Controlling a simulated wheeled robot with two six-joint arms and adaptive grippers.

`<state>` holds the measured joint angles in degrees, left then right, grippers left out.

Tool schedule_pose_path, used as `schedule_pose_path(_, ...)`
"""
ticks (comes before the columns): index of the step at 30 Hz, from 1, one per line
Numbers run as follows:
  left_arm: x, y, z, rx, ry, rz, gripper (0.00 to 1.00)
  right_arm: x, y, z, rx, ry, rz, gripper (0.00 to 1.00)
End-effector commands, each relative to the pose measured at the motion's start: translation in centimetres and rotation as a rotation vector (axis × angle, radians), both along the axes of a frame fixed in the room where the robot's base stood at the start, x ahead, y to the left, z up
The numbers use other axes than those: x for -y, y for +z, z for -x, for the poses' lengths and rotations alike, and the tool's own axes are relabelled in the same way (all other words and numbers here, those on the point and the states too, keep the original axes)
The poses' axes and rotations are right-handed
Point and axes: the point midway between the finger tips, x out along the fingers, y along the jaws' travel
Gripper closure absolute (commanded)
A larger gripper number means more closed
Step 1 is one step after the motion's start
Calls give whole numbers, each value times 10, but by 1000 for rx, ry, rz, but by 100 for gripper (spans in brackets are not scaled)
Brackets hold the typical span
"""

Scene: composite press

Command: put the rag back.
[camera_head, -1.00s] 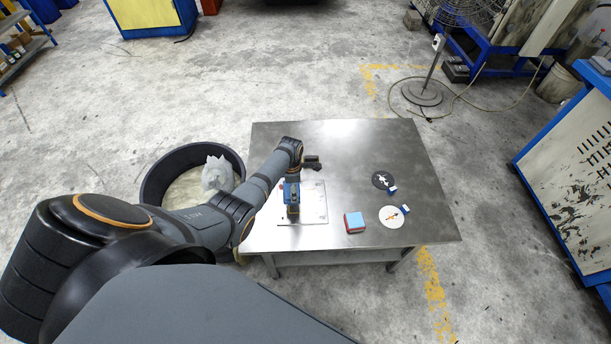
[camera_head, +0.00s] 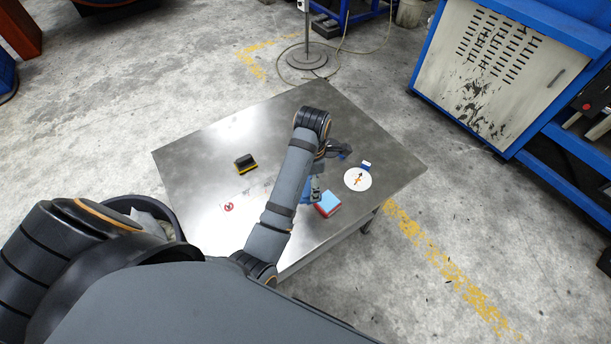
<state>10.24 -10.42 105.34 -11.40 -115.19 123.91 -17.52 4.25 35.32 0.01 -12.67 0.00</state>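A small light-blue and red folded-looking piece (camera_head: 327,204), which may be the rag, lies on the metal table (camera_head: 200,150) near its front right edge. My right gripper is not in view.
A black and yellow block (camera_head: 245,164) lies left of my arm, near a red mark (camera_head: 229,207) on a pale plate. A white disc (camera_head: 357,178) with a blue tag lies to the right. The table's back left is clear.

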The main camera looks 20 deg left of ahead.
Motion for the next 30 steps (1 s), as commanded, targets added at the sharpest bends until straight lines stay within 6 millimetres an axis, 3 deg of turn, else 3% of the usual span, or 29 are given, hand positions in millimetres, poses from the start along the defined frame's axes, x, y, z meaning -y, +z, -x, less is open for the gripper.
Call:
schedule_pose_path(5, -6, -5, -7, 2, 1, -4, 51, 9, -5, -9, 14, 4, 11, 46)
schedule_pose_path(7, -17, -14, -19, 3, 2, -7, 51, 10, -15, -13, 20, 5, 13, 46)
schedule_pose_path(10, -36, -20, -40, 0, 4, -8, 51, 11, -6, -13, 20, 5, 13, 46)
schedule_pose_path(14, -60, -37, -69, 0, 4, -5, 51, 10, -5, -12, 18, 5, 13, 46)
schedule_pose_path(18, -76, -70, -89, -1, 3, -2, 51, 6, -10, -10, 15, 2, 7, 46)
schedule_pose_path(22, -85, -88, -101, 1, 2, 0, 51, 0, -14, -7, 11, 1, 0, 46)
schedule_pose_path(30, -92, -100, -108, 1, 2, -1, 51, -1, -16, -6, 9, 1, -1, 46)
